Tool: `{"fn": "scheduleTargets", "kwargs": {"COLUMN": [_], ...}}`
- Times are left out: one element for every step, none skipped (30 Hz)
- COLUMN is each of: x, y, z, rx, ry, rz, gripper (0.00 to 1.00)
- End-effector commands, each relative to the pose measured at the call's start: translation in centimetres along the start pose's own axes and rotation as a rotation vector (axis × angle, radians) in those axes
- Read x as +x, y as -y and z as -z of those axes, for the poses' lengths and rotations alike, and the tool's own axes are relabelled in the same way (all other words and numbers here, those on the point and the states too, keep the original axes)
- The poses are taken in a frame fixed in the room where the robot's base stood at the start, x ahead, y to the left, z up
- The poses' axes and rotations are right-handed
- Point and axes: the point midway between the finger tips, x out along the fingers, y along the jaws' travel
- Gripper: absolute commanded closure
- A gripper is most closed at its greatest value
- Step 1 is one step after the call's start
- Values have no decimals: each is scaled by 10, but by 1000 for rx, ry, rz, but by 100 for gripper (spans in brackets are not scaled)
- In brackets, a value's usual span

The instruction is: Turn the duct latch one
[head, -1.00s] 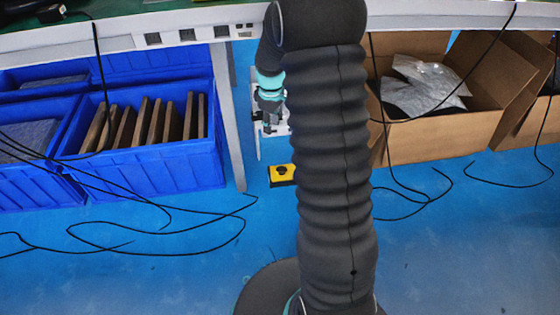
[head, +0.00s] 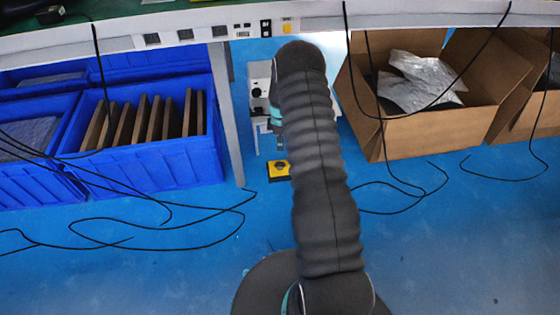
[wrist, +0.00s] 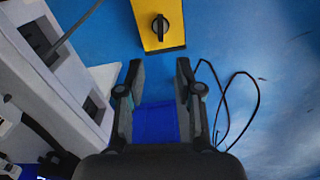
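The duct latch appears to be a black knob (wrist: 160,27) on a yellow plate (wrist: 172,38) with a dark side. It is at the top centre of the wrist view. In the head view the yellow box (head: 278,171) with its black knob sits low, near the blue floor, left of my arm. My gripper (wrist: 160,72) is open and empty in the wrist view, its two fingers pointing toward the yellow plate and apart from it. In the head view my arm largely hides the gripper.
A white machine (head: 260,82) stands behind my arm; its pale side (wrist: 62,75) fills the left of the wrist view. Blue crates (head: 150,160) stand left and cardboard boxes (head: 440,132) right. Black cables (head: 150,235) lie on the floor. A table edge (head: 190,30) runs above.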

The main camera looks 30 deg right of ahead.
Motion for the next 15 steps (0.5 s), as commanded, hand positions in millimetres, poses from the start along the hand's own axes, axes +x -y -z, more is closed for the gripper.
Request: {"fn": "scheduleTargets", "kwargs": {"x": [10,16,24,29,35,42,47,53,61,66,72,78,83,88,94], "y": [1,2,2,1,2,2,1,2,2,2,2,1,2,2,2], "z": [0,0,0,0,0,0,0,0,0,0,0,0,0,0,0], "rx": [0,1,1,1,1,1,1,1,1,1,1,1,1,1,2], "ry": [0,1,1,0,1,1,0,1,0,0,1,0,0,1,0], "rz": [4,4,5,4,4,4,4,4,4,3,4,3,3,4,3], "gripper": [65,65,65,65,65,65,65,65,65,65,65,65,65,65,65]}}
